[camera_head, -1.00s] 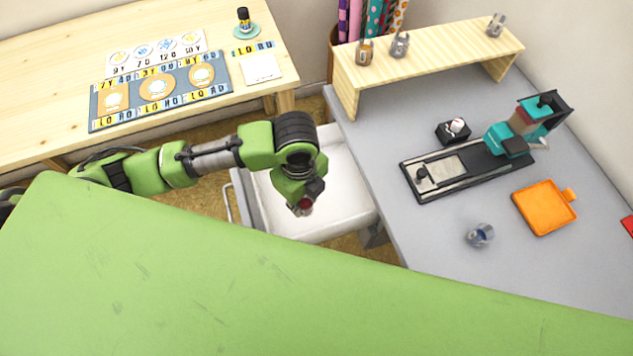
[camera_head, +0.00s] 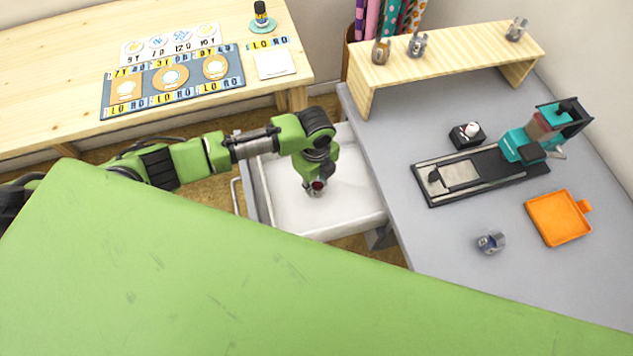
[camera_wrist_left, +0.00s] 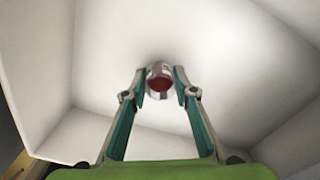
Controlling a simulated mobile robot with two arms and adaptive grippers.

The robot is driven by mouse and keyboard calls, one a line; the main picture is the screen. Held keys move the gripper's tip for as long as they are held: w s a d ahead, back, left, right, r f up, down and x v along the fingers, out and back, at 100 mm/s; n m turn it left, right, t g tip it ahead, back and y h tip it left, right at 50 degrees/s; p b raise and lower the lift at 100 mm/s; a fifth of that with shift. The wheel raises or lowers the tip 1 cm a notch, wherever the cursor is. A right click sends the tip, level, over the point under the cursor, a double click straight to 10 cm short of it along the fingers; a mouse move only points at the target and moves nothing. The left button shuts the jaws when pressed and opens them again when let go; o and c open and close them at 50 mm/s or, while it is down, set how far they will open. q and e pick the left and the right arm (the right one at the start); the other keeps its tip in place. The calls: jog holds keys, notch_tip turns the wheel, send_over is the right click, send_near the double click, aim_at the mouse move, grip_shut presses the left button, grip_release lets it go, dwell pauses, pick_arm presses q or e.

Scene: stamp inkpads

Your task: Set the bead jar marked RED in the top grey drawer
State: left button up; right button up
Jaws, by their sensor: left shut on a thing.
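My left gripper (camera_head: 318,188) is shut on a small clear jar with red contents (camera_wrist_left: 160,84), which shows between the fingertips in the wrist view. Its marking cannot be read. The open grey drawer (camera_head: 355,195) has a white, empty-looking inside and is pulled out to the left from the grey desk. My gripper points down over the drawer, and the jar appears within its walls. The drawer's inside fills the wrist view (camera_wrist_left: 35,70). I cannot tell whether the jar touches the drawer floor. My right gripper is not in view.
Similar jars stand on the wooden shelf (camera_head: 450,60), and one with bluish contents (camera_head: 491,242) is on the grey desk (camera_head: 430,235). A black and teal press (camera_head: 480,178) and an orange tray (camera_head: 559,217) are also there. A wooden table (camera_head: 60,85) is behind the arm.

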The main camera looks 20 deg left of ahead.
aim_at(316, 184)
pick_arm(q)
jog(key=o, duration=1.2)
jog(key=shift+f, duration=0.15)
notch_tip(316, 184, up, 12)
jog(key=shift+s+r+p, duration=0.1)
jog(key=shift+r+p, duration=0.1)
jog(key=shift+p, duration=0.25)
jog(key=shift+s+f, duration=0.1)
